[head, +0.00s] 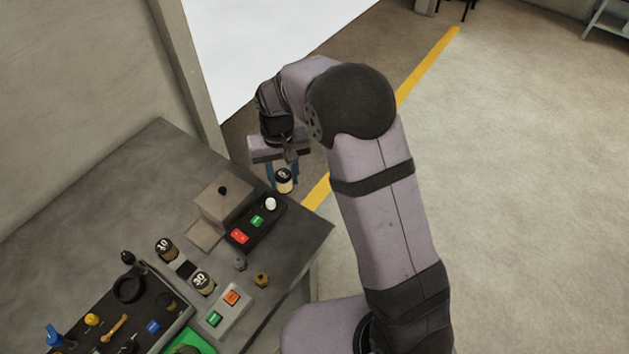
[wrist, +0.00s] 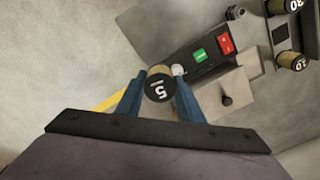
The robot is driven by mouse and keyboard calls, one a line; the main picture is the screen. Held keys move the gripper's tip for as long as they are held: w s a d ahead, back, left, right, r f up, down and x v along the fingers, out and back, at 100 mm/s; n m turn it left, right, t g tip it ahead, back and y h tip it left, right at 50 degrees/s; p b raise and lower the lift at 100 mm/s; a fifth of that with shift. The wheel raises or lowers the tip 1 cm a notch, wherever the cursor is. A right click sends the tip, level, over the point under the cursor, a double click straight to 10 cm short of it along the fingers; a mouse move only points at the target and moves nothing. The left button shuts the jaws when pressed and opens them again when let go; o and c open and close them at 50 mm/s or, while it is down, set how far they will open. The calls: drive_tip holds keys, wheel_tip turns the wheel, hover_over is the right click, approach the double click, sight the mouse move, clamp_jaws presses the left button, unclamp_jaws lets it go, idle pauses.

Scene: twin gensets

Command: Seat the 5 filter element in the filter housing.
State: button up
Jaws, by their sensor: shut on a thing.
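The 5 filter element (head: 284,181) is a short cylinder with a black, white-numbered end and a tan side. It also shows in the wrist view (wrist: 160,88). My gripper (head: 282,171) is shut on it, with one blue finger on each side in the wrist view (wrist: 158,92). It holds the element in the air, by the bench's far right edge in the head view, close to the white knob of a button box. I cannot tell for sure which part is the filter housing; a dark ring (head: 129,288) lies on the black tray at lower left.
The grey bench (head: 100,205) carries a box with a black knob (head: 223,197), the button box (head: 262,224), the 10 element (head: 167,249), the 30 element (head: 202,281), an orange-and-green switch box (head: 226,308) and the black tray (head: 85,325). The bench's upper left is clear.

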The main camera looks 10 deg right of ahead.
drive_tip(key=s+a+r+n+p, duration=0.1)
drive_tip(key=s+a+r+p, duration=0.1)
drive_tip(key=a, duration=2.1)
drive_tip(key=s+a+f+n+p, duration=0.1)
drive_tip(key=s+a+f+n, duration=0.1)
drive_tip(key=s+a, duration=1.4)
drive_tip(key=shift+s+a+f, duration=0.3)
drive_tip(key=shift+a+f, duration=0.05)
drive_tip(key=shift+a, duration=1.15)
drive_tip(key=shift+f, duration=0.1)
drive_tip(key=shift+f+b, duration=1)
drive_tip(key=shift+f, duration=0.9)
drive_tip(key=shift+f+b, duration=1.4)
drive_tip(key=shift+b, duration=0.1)
